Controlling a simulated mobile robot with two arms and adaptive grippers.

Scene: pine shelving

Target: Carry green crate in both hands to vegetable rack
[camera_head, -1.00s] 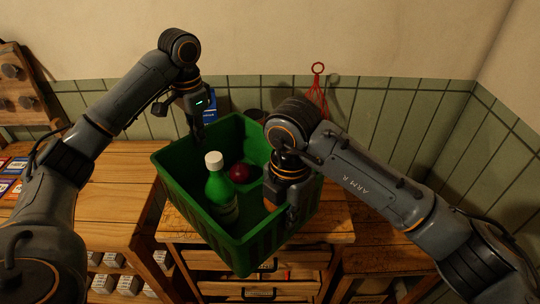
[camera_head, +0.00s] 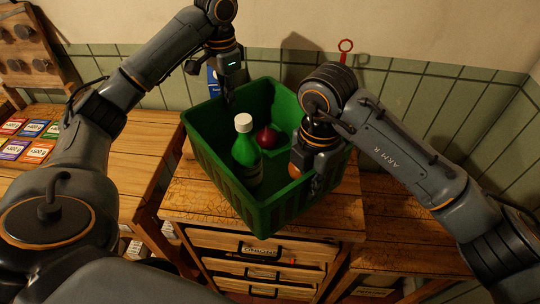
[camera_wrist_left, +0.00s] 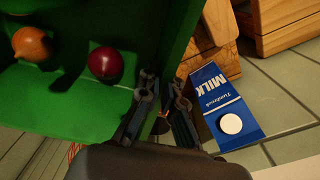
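The green crate (camera_head: 225,178) is over a wooden drawer unit (camera_head: 180,203); I cannot tell whether its bottom touches the top. It holds a green bottle with a white cap (camera_head: 245,155), a dark red onion (camera_head: 267,138) and an orange-brown onion (camera_head: 294,171). The red onion (camera_wrist_left: 106,63) and orange-brown onion (camera_wrist_left: 32,44) also show in the left wrist view. My left gripper (camera_head: 228,95) is at the far left rim, its fingers (camera_wrist_left: 163,98) either side of the wall. My right gripper (camera_head: 313,180) is shut on the right rim; its fingertips are partly hidden.
A blue milk carton (camera_wrist_left: 224,108) stands close outside the crate by my left gripper. A wooden counter (camera_head: 120,150) with coloured price cards (camera_head: 38,128) is at the left. A lower wooden surface (camera_head: 410,230) is at the right. A green tiled wall (camera_head: 420,100) closes the back.

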